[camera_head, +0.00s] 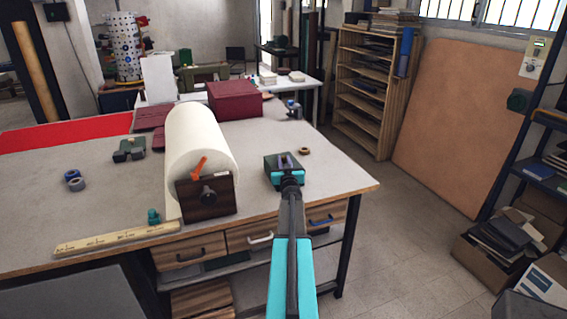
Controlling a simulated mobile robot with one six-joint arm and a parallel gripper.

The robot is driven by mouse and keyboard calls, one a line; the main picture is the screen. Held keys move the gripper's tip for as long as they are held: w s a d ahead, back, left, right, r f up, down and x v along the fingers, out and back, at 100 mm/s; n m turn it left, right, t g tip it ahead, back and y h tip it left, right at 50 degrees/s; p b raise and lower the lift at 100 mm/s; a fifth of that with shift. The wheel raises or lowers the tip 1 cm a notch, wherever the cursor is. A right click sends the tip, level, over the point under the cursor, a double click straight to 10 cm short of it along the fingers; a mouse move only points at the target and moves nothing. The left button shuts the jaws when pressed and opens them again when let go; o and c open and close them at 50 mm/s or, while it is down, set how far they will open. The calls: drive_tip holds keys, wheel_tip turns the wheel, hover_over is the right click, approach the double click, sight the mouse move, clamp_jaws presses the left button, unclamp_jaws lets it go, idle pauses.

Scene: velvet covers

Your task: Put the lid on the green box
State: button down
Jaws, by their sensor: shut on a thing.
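My gripper (287,165) is over the right part of the workbench, near its front edge. It is shut on a small dark green piece (272,160), which may be the lid. The gripper's own dark and cyan body covers much of this spot. I cannot tell whether the piece touches anything below it or whether a box stands under it. I cannot make out the green box for certain.
The bench (340,187) holds a large white roll (200,140) with a dark wooden end block (207,197) left of my gripper. A brown tape ring (304,151) and a small blue-grey tool (294,108) lie beyond it. A maroon box (234,100) stands farther back.

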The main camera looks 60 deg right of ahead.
drive_tip(key=c, duration=1.5)
unclamp_jaws()
drive_tip(key=shift+s+a, duration=0.15)
drive_tip(key=shift+b+v, duration=1.15)
drive_tip(key=shift+v, duration=5.6)
